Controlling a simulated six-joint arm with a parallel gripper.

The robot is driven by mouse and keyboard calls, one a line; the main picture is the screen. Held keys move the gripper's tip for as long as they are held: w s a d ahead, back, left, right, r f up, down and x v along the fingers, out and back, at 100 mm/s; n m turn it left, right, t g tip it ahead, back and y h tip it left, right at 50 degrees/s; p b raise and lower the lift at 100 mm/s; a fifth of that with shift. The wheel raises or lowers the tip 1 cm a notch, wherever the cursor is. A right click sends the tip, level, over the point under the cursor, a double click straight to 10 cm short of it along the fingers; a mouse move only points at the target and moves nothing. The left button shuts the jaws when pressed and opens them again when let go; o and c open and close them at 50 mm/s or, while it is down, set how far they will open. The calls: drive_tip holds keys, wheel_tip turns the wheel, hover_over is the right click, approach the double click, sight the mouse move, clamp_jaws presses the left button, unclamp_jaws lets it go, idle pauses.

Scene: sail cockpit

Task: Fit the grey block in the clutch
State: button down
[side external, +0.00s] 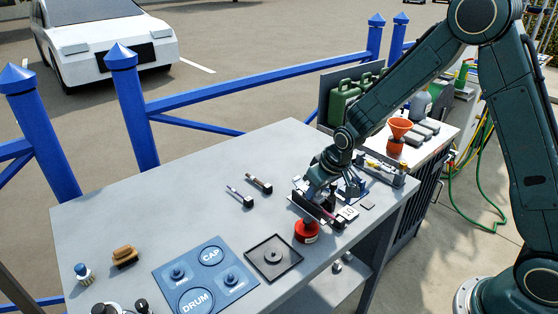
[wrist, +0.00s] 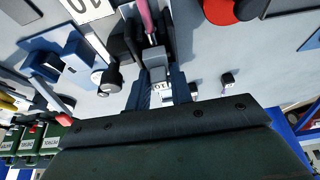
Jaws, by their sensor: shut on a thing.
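My gripper (side external: 322,184) reaches down at the right part of the grey bench, over a dark device that I take to be the clutch (side external: 300,196). In the wrist view the gripper (wrist: 156,72) is shut on a small grey block (wrist: 155,56). The block lies at the near end of the dark clutch (wrist: 124,35), between its dark sides. A pink rod (wrist: 146,18) runs away from the block along the clutch. The fingers partly hide the block, and I cannot tell how deep it sits. In the side view the block is hidden by the gripper.
A red pot (side external: 306,232) stands close in front of the clutch, and a white numbered card (side external: 347,213) lies beside it. A blue fixture (wrist: 70,52) is close by. A black square tray (side external: 273,258) and blue board (side external: 207,274) lie left. The bench's back left is clear.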

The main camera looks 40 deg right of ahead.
drive_tip(key=shift+r, duration=0.6)
drive_tip(key=shift+f, duration=0.6)
idle(1.3)
drive_tip(key=c, duration=1.3)
unclamp_jaws()
drive_tip(key=shift+c, duration=1.2)
drive_tip(key=shift+o, duration=0.3)
drive_tip(key=shift+r, duration=0.15)
drive_tip(key=shift+o, duration=1)
drive_tip(key=shift+r, duration=2.9)
